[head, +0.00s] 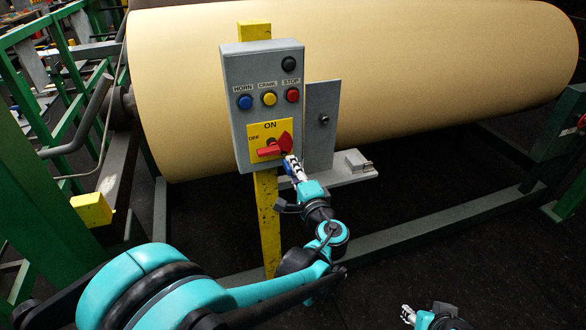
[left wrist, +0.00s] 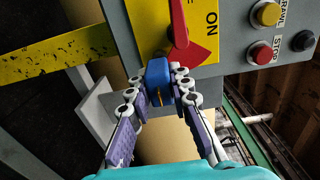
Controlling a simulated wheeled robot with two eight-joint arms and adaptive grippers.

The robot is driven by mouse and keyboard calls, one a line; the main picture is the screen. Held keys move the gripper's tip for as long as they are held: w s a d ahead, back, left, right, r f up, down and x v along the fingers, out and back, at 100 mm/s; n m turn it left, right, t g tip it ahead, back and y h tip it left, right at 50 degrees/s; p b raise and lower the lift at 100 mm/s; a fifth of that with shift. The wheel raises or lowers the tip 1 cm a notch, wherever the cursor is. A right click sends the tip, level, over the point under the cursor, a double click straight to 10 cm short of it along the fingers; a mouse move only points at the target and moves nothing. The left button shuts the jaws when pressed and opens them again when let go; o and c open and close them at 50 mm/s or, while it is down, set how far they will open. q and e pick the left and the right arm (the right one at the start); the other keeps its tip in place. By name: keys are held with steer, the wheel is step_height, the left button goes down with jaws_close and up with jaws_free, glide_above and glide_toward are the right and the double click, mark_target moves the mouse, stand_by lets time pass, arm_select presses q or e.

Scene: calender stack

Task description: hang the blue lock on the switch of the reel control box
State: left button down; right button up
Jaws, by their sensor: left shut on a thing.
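The grey reel control box (head: 236,120) stands on a yellow post, with a red switch (head: 276,147) on a yellow ON/OFF plate low on its face. The switch also shows in the left wrist view (left wrist: 180,28); its narrow handle points to the OFF side. My left gripper (head: 291,166) is at the box's lower right edge, just below the switch. In the left wrist view its fingers are shut on the blue lock (left wrist: 158,74), right beside the red switch. I cannot tell if the shackle passes through it. My right gripper (head: 407,313) is low at the right, partly cut off, away from the box.
The box carries blue, yellow, red and black buttons above the switch. A grey bracket (head: 322,115) and small ledge (head: 340,176) sit to its right. A large cream roll (head: 420,60) lies behind. Green frames (head: 60,190) stand at the left.

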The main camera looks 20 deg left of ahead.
arm_select(q)
steer(key=shift+x, duration=1.6)
steer(key=c, duration=0.9)
jaws_free()
steer(key=shift+s+d, duration=0.1)
steer(key=v, duration=0.6)
steer(key=shift+s+d, duration=0.15)
steer(key=shift+s, duration=0.2)
